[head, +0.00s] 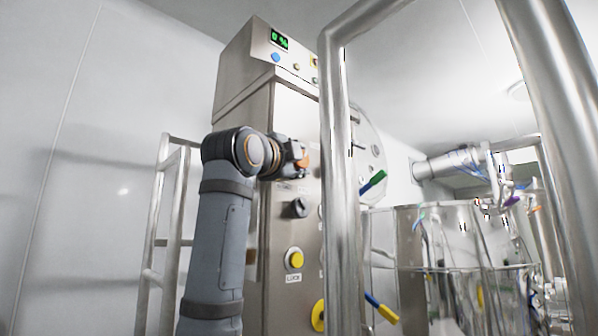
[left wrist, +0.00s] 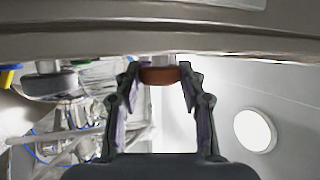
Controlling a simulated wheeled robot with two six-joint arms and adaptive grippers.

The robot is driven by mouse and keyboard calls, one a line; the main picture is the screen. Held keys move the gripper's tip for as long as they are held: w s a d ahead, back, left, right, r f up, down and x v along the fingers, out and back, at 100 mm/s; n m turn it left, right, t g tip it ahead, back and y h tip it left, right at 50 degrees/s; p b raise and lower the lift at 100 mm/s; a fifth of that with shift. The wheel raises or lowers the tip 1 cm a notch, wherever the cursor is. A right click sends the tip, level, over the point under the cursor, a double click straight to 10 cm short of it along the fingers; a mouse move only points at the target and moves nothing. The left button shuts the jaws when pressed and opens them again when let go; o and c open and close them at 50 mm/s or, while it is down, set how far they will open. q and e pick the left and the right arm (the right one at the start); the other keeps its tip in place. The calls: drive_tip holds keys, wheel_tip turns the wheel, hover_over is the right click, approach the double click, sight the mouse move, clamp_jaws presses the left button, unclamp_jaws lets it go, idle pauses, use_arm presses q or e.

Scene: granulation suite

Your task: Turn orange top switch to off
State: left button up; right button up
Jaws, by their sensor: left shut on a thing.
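The orange top switch (left wrist: 160,76) sits between the fingertips of my left gripper (left wrist: 159,72) in the left wrist view, where it looks reddish-brown. In the head view, my left gripper (head: 298,158) reaches the upper part of the steel cabinet's front panel and is shut on the switch. Only a small orange part of the switch (head: 306,160) shows there. The gripper hides most of the switch and its label, so I cannot tell its setting. My right gripper is not in view.
The steel cabinet (head: 233,88) has a green display (head: 279,39) on top. Below the switch are a black knob (head: 299,208) and a yellow button (head: 296,259) marked LOCK. A thick metal rail (head: 341,190) stands just right of the panel. Steel vessels (head: 440,235) stand further right.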

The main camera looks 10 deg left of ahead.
use_arm(q)
drive_tip(key=shift+w+f+n+t+b, duration=0.15)
drive_tip(key=shift+f+n+t+b, duration=0.3)
drive_tip(key=shift+n+t+b, duration=0.55)
drive_tip(key=shift+d+t+y+b, duration=0.1)
drive_tip(key=shift+t+y+b, duration=0.25)
drive_tip(key=shift+t, duration=0.35)
drive_tip(key=shift+r+n, duration=0.1)
drive_tip(key=shift+n, duration=0.2)
drive_tip(key=o, duration=1.2)
drive_tip(key=shift+c, duration=0.2)
drive_tip(key=shift+s, duration=0.2)
drive_tip(key=v, duration=1.1)
drive_tip(key=shift+s+f, duration=0.15)
drive_tip(key=shift+f, duration=0.25)
